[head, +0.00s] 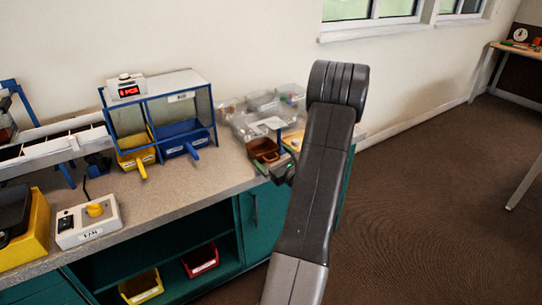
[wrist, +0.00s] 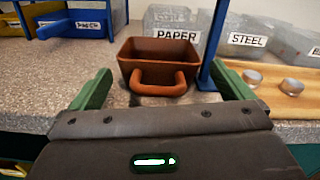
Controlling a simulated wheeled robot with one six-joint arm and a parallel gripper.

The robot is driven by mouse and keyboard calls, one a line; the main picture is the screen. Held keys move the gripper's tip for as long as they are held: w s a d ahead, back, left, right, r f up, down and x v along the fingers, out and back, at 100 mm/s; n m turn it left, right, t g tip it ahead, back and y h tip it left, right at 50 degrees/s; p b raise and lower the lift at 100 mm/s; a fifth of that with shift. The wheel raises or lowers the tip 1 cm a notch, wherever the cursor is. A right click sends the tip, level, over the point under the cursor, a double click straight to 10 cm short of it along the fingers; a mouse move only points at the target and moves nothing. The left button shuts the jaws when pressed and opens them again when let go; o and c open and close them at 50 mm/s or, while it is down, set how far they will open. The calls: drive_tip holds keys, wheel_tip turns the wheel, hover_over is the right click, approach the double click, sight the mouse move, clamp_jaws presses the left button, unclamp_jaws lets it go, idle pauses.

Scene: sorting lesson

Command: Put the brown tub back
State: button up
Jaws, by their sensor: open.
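The brown tub (wrist: 132,53) stands upright on the counter in the wrist view, with its looped handle (wrist: 157,80) facing my gripper. In the head view the tub (head: 263,148) is near the right end of the counter, partly hidden by my arm. My gripper (wrist: 163,92) is open, with one green finger on each side of the tub's handle. The fingers look apart from the tub; whether either touches the handle is not clear. In the head view my gripper is mostly hidden behind my arm.
A blue post (wrist: 209,58) rises close to the right of the tub. Clear bins labelled PAPER (wrist: 170,27) and STEEL (wrist: 250,42) stand behind. A wooden tray (wrist: 268,90) with metal discs lies right. A blue frame (head: 160,95) holds yellow (head: 137,158) and blue (head: 184,139) bins.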

drive_tip(key=v, duration=1.2)
drive_tip(key=shift+w+a, duration=0.1)
drive_tip(key=x, duration=1.3)
drive_tip(key=shift+w+a, duration=0.1)
drive_tip(key=shift+w, duration=0.1)
drive_tip(key=shift+w+a+r, duration=0.1)
drive_tip(key=shift+r, duration=0.15)
drive_tip(key=shift+p, duration=0.4)
drive_tip(key=shift+f, duration=0.1)
